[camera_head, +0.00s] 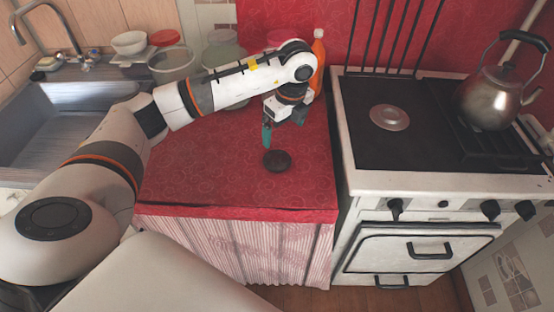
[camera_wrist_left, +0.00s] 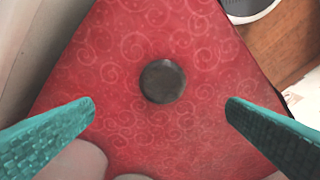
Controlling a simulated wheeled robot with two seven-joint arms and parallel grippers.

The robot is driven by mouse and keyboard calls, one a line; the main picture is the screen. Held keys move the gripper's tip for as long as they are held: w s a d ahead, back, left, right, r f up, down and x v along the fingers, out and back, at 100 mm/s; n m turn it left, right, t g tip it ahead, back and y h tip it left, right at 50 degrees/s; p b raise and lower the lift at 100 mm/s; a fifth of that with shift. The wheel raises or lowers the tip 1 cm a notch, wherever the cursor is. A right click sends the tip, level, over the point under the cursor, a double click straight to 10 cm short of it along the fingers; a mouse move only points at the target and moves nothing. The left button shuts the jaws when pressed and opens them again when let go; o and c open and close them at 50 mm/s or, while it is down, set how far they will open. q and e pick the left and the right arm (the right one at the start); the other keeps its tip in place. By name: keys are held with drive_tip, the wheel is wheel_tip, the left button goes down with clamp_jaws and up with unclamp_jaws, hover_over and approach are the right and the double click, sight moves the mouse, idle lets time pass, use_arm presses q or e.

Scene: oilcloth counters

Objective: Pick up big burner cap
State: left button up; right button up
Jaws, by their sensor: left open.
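The big burner cap (camera_head: 277,160) is a dark round disc lying flat on the red patterned oilcloth of the counter. In the left wrist view the cap (camera_wrist_left: 162,81) lies near the middle, between and beyond the two teal fingers. My left gripper (camera_head: 268,136) is above and just behind the cap, pointing down. It is open and empty, and its fingers (camera_wrist_left: 160,112) stand wide apart on either side of the cap without touching it. My right gripper is not in view.
A white stove (camera_head: 365,183) stands to the right, with a metal kettle (camera_head: 487,98) and a bare burner (camera_head: 389,117). An orange bottle (camera_head: 318,50) and several containers stand at the back. A metal sink (camera_head: 60,110) is at the left. The oilcloth (camera_head: 210,170) around the cap is clear.

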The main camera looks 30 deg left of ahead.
use_arm(q)
hover_over(277, 159)
drive_tip(key=d, duration=0.1)
wheel_tip(277, 159, down, 6)
drive_tip(key=shift+w+d+f+p, duration=0.1)
drive_tip(key=shift+p, duration=0.3)
drive_tip(key=shift+a+f+p, duration=0.25)
drive_tip(key=shift+f, duration=1.1)
drive_tip(key=shift+a+f+p, duration=0.2)
drive_tip(key=shift+f+p, duration=0.05)
drive_tip(key=shift+f, duration=1.05)
drive_tip(key=shift+c, duration=0.6)
drive_tip(key=c, duration=0.9)
